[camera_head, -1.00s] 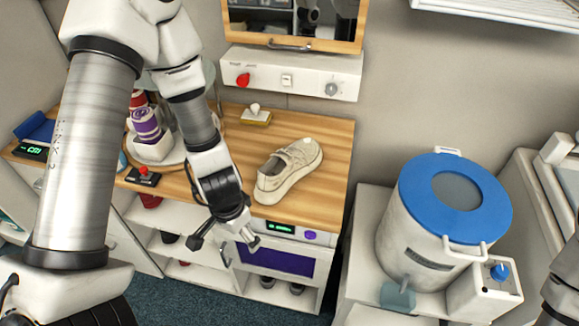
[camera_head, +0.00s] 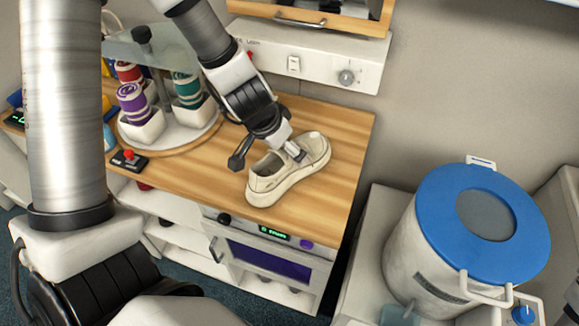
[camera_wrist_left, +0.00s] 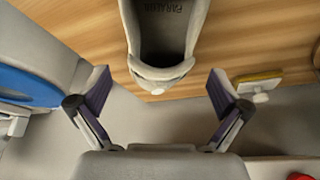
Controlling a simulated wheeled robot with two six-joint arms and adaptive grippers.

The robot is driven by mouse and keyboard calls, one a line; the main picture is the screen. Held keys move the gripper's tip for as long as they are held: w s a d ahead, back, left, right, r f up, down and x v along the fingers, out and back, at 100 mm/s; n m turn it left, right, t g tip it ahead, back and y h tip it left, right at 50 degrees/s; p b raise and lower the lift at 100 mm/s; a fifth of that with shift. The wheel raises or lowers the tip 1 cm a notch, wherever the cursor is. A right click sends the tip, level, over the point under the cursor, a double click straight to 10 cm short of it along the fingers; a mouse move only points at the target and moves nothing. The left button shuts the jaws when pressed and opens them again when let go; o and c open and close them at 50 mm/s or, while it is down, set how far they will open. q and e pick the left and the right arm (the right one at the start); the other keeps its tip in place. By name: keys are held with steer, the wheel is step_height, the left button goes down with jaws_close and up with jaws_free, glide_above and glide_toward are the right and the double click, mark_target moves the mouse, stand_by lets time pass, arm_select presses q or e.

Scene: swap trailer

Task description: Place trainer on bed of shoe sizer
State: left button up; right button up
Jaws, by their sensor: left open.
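The trainer (camera_head: 262,188) is a beige low shoe lying sole down on the wooden counter near its right end. It also shows at the top of the left wrist view (camera_wrist_left: 145,72), its opening facing the camera. My left gripper (camera_head: 267,156) is open and empty, over the trainer in the head view. In the wrist view its two fingers (camera_wrist_left: 160,92) stand apart, one to each side of the trainer's near end, with gaps between. I cannot pick out the shoe sizer for sure. My right gripper is not in view.
Red, purple and green rolls stand in white cups on a round tray (camera_head: 160,148). A red-knobbed switch (camera_head: 129,160) sits at the counter's front edge. A blue-lidded drum (camera_head: 430,265) stands to the right. The wooden counter (camera_head: 345,135) is clear right of the trainer.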

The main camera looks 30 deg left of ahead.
arm_select(q)
steer(key=b+x, duration=0.1)
steer(key=x, duration=0.1)
steer(key=b+x, duration=0.1)
steer(key=x, duration=0.1)
steer(key=shift+w+a+f, duration=0.1)
steer(key=shift+w+f, duration=0.1)
steer(key=shift+w, duration=0.25)
steer(key=shift+r, duration=0.25)
steer(key=shift+s+r, duration=0.1)
steer(key=shift+s, duration=0.2)
steer(key=shift+c, duration=1.1)
steer(key=shift+s, duration=0.1)
steer(key=c, duration=1.3)
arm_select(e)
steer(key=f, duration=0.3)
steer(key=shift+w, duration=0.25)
arm_select(q)
steer(key=shift+r+p, duration=0.1)
steer(key=shift+p, duration=0.2)
